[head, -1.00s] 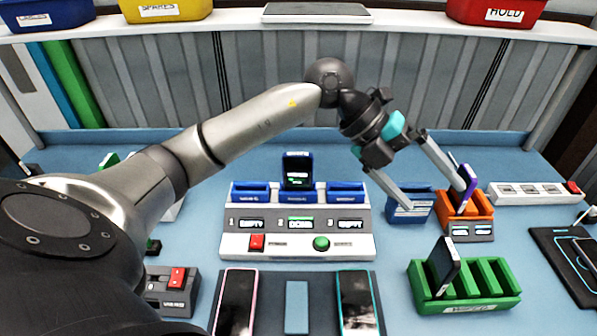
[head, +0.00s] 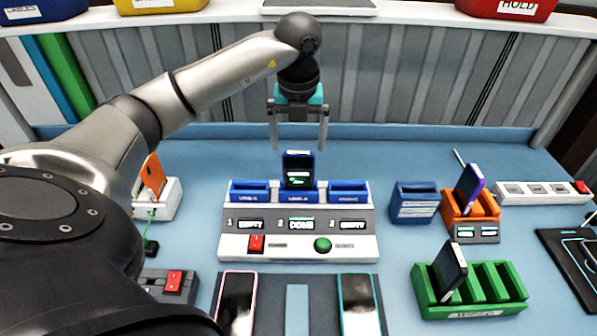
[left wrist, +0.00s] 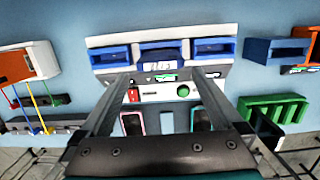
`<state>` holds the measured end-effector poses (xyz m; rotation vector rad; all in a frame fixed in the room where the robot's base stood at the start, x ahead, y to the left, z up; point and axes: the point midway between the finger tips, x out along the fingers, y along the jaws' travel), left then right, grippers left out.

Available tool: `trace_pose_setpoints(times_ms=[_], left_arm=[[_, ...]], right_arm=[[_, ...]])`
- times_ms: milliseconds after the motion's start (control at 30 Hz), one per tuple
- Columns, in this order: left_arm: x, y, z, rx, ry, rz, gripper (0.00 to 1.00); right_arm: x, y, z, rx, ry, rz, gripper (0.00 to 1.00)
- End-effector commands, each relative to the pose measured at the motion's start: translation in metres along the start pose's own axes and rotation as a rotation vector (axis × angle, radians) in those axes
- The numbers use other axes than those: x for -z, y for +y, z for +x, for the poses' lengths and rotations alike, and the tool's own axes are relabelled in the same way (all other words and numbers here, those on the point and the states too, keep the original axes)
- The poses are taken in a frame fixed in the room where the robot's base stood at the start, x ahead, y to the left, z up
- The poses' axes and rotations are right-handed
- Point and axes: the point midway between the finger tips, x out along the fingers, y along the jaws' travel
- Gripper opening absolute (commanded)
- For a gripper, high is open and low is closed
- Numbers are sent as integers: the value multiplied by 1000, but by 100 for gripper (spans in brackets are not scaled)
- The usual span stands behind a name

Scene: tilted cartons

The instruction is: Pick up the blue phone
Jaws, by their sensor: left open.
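A phone with a blue edge and a dark screen (head: 298,168) stands upright in the middle blue slot of the white and grey charging dock (head: 235,243). The dock's middle display reads DONE; the side slots are empty. My left gripper (head: 299,147) is open, pointing down, with its fingertips near the phone's top edge in the head view and one to each side of it. Whether they are level with it in depth is unclear. In the left wrist view the phone (left wrist: 160,60) shows end-on between and beyond the fingertips (left wrist: 161,78). My right gripper is not in view.
A purple phone (head: 468,187) leans in an orange holder (head: 485,208), beside an empty blue bin (head: 415,208). A dark phone (head: 450,268) stands in a green rack (head: 500,290). An orange phone (head: 152,177) stands at left. Two phones lie on a grey mat in front.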

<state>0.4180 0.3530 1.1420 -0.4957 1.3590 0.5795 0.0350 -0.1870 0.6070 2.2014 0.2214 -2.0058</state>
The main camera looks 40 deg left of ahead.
Motion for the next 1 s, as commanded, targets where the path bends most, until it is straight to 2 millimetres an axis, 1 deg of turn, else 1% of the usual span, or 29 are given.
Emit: trace_pose_setpoints(times_ms=[33,100,367,500,633,733,933,967,1000], left_arm=[[1,0,10,-2,3,0,100],[0,0,19,0,2,0,100],[-1,0,39,1,2,1,100],[-2,0,61,-1,4,0,100],[-3,0,77,1,1,2,100],[-3,0,82,2,0,2,100],[-3,0,82,2,0,2,100],[-3,0,82,2,0,2,98],[-3,0,82,2,-1,2,93]], right_arm=[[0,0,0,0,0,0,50],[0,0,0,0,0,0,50],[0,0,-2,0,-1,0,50],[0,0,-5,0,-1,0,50],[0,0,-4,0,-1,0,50],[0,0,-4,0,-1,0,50],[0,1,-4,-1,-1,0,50],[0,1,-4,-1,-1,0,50],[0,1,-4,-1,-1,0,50]])
